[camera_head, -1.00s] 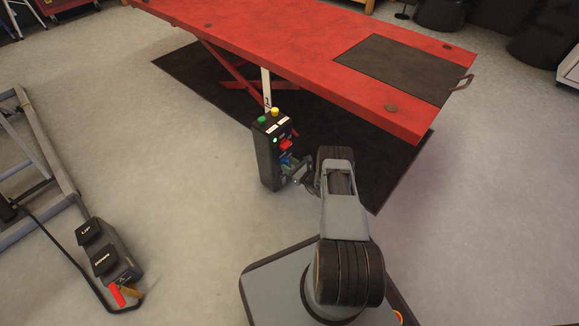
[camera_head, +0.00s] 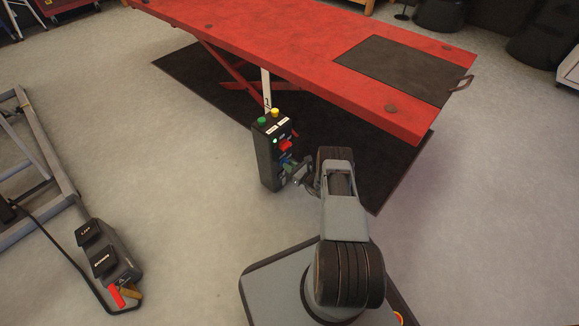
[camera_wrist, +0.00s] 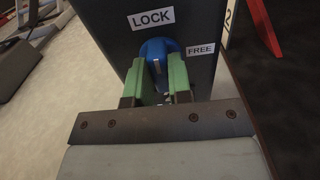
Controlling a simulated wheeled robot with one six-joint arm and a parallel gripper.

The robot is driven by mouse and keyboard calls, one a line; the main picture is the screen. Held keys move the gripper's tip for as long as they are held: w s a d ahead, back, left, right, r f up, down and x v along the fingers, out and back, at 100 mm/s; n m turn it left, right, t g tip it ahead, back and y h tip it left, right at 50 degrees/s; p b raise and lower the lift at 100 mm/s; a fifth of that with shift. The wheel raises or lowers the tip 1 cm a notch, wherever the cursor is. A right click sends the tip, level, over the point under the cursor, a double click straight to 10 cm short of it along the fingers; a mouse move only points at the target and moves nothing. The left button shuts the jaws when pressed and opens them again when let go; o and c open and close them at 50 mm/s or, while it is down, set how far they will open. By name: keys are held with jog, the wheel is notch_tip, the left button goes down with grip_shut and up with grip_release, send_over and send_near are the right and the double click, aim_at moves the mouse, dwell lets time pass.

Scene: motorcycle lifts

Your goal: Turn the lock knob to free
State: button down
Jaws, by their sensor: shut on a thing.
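The lock knob (camera_wrist: 158,54) is blue with a pale pointer line, in the wrist view. The line points up and slightly left, toward the LOCK label (camera_wrist: 151,18). The FREE label (camera_wrist: 201,50) is to the right of the knob. My gripper (camera_wrist: 163,70) has green fingers, one on each side of the knob, shut on it. The knob is on the black control box (camera_head: 264,163), on its lower face in the head view, where my gripper (camera_head: 291,171) partly hides it.
A red lift table (camera_head: 290,50) stands behind the box over a dark mat (camera_head: 200,85). A red switch (camera_head: 285,146) and green and yellow buttons are on the box. A foot pedal unit (camera_head: 110,262) lies at lower left.

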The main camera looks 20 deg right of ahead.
jog(key=shift+f, duration=0.1)
jog(key=shift+d+f+m+b, duration=0.1)
jog(key=shift+m+b, duration=0.7)
jog(key=shift+m, duration=3.6)
jog(key=shift+d+f+m+b, duration=0.1)
jog(key=shift+m+b, duration=0.65)
jog(key=shift+m, duration=3.65)
jog(key=c, duration=1.1)
grip_release()
jog(key=shift+o, duration=0.3)
